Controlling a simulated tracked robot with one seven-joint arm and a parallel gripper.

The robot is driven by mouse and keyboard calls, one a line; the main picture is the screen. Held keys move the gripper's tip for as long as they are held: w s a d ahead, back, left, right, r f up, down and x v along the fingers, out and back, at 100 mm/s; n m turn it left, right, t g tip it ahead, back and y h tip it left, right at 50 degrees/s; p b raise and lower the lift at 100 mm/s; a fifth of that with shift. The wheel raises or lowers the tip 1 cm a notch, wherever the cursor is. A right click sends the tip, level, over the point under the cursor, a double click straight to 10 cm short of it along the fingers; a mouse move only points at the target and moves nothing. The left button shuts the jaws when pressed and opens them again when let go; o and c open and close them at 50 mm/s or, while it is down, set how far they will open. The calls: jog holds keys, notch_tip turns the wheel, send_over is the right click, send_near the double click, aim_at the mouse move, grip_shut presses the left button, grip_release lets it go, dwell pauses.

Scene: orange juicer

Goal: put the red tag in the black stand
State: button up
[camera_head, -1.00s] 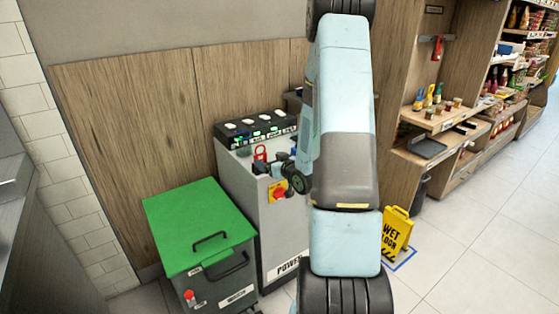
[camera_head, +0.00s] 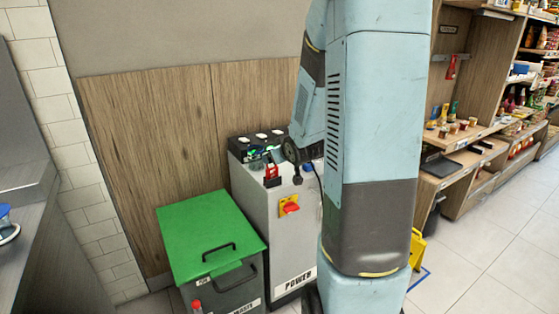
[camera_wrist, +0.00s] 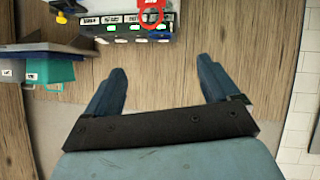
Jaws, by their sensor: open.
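The red tag (camera_head: 272,170) is upright on top of the grey power cabinet, in front of a black panel with green lights. A small dark piece shows at its foot; I cannot tell whether this is the black stand. In the wrist view the red tag (camera_wrist: 151,14) shows at the top edge, its ring in front of the black panel. My gripper (camera_wrist: 160,76) is open, with nothing between its two blue fingers. The tag lies beyond the fingertips, apart from them. In the head view my arm hides part of the cabinet's right side.
The grey power cabinet (camera_head: 262,225) has a red knob on a yellow plate. A green-lidded bin (camera_head: 208,235) stands to its left. The black panel (camera_head: 258,147) carries white buttons. A yellow sign (camera_head: 416,250) is partly hidden by my arm. Shelves stand at right; floor there is clear.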

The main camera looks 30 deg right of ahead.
jog(key=s+a+r+m+g, duration=0.1)
jog(key=s+a+r+g, duration=0.2)
jog(key=s+a+r, duration=0.7)
jog(key=s+a+r+g, duration=0.1)
jog(key=s+a+r, duration=0.1)
jog(key=s, duration=0.7)
jog(key=s+a+r+g+y, duration=0.1)
jog(key=s+a+r+g, duration=0.1)
jog(key=s, duration=0.7)
jog(key=shift+s+a+r, duration=0.3)
jog(key=shift+a, duration=0.1)
